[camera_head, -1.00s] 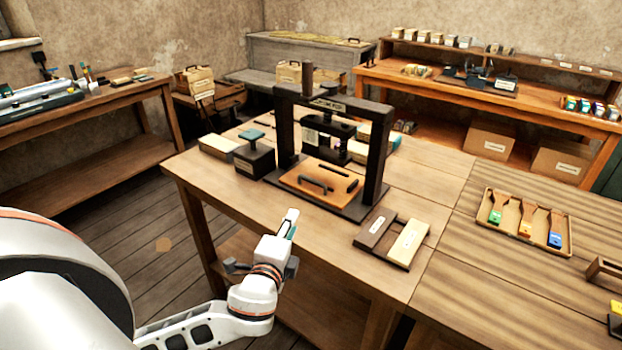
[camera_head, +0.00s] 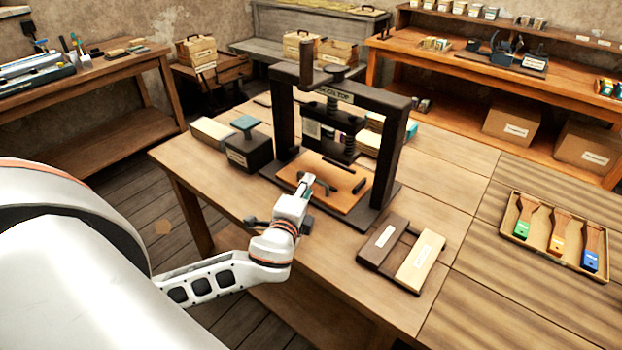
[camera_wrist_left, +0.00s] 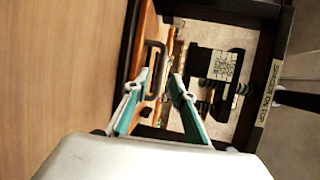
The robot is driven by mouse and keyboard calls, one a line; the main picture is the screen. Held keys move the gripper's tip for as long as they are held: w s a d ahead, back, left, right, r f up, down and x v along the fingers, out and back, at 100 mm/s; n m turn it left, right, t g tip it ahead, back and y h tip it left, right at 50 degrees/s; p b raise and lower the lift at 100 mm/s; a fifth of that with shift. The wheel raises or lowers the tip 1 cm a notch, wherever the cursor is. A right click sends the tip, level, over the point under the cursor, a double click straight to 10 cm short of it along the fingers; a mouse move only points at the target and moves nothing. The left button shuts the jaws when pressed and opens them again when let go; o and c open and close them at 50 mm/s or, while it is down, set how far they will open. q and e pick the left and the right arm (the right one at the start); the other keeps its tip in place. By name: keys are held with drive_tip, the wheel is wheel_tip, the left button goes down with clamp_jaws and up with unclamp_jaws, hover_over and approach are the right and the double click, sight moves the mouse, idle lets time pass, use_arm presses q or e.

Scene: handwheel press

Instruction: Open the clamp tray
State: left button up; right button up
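The clamp tray (camera_head: 340,204) is an orange-brown board lying in the base of the dark handwheel press (camera_head: 393,160). A dark bar handle (camera_head: 329,188) is on its front part and is partly hidden by my left gripper (camera_head: 308,182). In the left wrist view, my left gripper (camera_wrist_left: 158,76) is open, with its teal fingers apart. The handle (camera_wrist_left: 152,62) shows between and beyond the fingertips there; I cannot tell if they touch it. My right gripper is not in view.
A tray of colored-tipped tools (camera_head: 515,208) is farther right. The front of the table is bare.

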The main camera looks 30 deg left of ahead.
use_arm(q)
drive_tip(key=shift+x, duration=2.1)
clamp_jaws()
